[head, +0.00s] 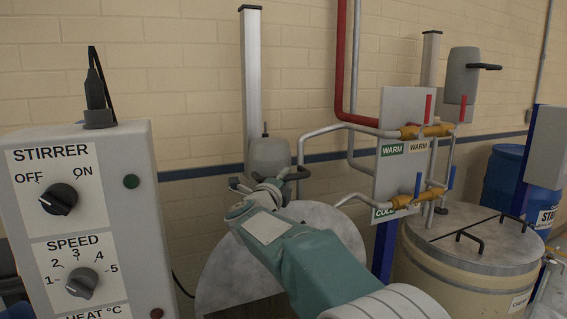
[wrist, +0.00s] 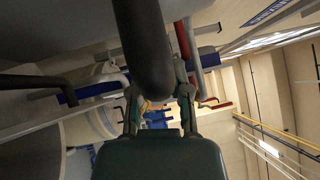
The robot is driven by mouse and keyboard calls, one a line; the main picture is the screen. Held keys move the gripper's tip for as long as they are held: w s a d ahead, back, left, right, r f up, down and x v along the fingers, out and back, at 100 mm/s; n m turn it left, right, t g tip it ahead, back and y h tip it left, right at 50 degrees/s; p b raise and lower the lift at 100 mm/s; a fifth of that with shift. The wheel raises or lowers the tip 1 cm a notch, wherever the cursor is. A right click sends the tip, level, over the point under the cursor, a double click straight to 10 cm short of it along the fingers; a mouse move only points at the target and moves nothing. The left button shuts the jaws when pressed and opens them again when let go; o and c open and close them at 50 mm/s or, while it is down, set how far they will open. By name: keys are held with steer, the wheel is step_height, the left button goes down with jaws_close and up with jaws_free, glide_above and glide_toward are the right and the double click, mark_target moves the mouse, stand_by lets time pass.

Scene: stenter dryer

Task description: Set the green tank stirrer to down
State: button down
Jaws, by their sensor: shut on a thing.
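The stirrer's grey motor head (head: 268,154) sits low on its upright metal column (head: 251,70), just above a round grey tank lid (head: 335,232). The tank body below is mostly hidden by my arm, so its colour cannot be told. My gripper (head: 268,188) is at the front of the motor head. In the wrist view my gripper (wrist: 160,100) has its two fingers on either side of a thick dark handle (wrist: 145,45) and is shut on it.
A control box (head: 85,220) with STIRRER and SPEED knobs stands close on the left. Pipes and a valve panel (head: 405,150) are to the right. A second stirrer head (head: 460,76) stands high above a cream tank (head: 465,270). A blue barrel (head: 510,180) is at far right.

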steer(key=shift+w+f, duration=0.1)
steer(key=shift+f, duration=0.5)
steer(key=c, duration=0.6)
jaws_free()
steer(key=shift+o, duration=0.2)
steer(key=shift+r, duration=0.1)
steer(key=shift+r, duration=0.1)
steer(key=shift+a, duration=0.1)
steer(key=v, duration=1.2)
